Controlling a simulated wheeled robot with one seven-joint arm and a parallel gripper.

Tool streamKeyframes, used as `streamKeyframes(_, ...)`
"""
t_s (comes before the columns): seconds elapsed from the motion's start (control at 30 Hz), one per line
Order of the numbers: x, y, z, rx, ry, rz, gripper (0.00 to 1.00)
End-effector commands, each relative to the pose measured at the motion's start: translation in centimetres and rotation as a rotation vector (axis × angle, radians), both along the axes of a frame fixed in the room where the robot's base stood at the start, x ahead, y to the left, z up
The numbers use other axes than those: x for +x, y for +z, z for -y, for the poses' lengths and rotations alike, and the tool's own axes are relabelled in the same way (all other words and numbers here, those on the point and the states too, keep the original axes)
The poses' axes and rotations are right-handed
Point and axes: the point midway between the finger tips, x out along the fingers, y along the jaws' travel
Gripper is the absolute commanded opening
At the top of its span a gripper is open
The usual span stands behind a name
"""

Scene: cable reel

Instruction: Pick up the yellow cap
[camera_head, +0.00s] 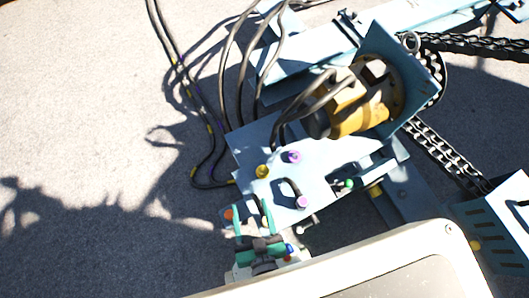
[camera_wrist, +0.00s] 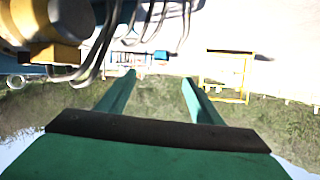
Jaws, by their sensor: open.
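The yellow cap (camera_head: 262,171) is a small round knob near the left edge of a pale blue-grey plate (camera_head: 325,165) in the head view. My gripper (camera_head: 252,211) has green fingers and is open, with nothing seen between them. In the head view its fingertips appear just below the yellow cap, apart from it. In the wrist view the two green fingers of my gripper (camera_wrist: 158,78) stand apart. I cannot make out the yellow cap in the wrist view.
Purple caps (camera_head: 293,156), a green cap (camera_head: 347,183) and an orange cap (camera_head: 228,214) are nearby. A yellow motor (camera_head: 355,108) with black hoses (camera_head: 238,60) sits above the plate. Chains (camera_head: 450,155) run at the right. Bare ground (camera_head: 80,110) lies left.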

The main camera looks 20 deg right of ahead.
Motion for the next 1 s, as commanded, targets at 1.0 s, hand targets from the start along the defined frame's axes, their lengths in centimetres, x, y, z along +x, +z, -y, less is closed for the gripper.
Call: streamKeyframes(1.0, 17.9, -18.5, 7.0, 0.498, -0.603, -0.928, 0.6)
